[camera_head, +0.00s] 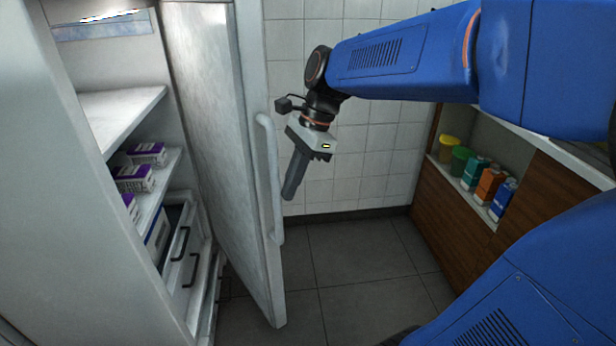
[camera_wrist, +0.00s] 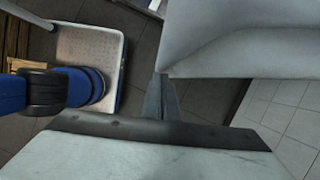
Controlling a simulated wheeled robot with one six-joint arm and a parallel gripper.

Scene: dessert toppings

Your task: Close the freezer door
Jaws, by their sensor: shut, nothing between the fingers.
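The freezer door (camera_head: 215,150) stands wide open, swung out from the freezer body (camera_head: 90,210) on the left. Its long vertical handle (camera_head: 271,180) is on the side facing my arm. My gripper (camera_head: 291,192) is just right of the handle, pointing down, with its fingers shut and empty. In the wrist view the closed fingers of my gripper (camera_wrist: 160,82) lie beside a large pale surface at the upper right, probably the door or its handle. I cannot tell whether they touch it.
Inside the freezer are shelves (camera_head: 125,105) with purple-and-white boxes (camera_head: 135,178) and drawers with dark handles (camera_head: 190,270). A wooden cabinet (camera_head: 445,205) with tubs and cartons stands at the right. The tiled floor (camera_head: 350,280) between is clear.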

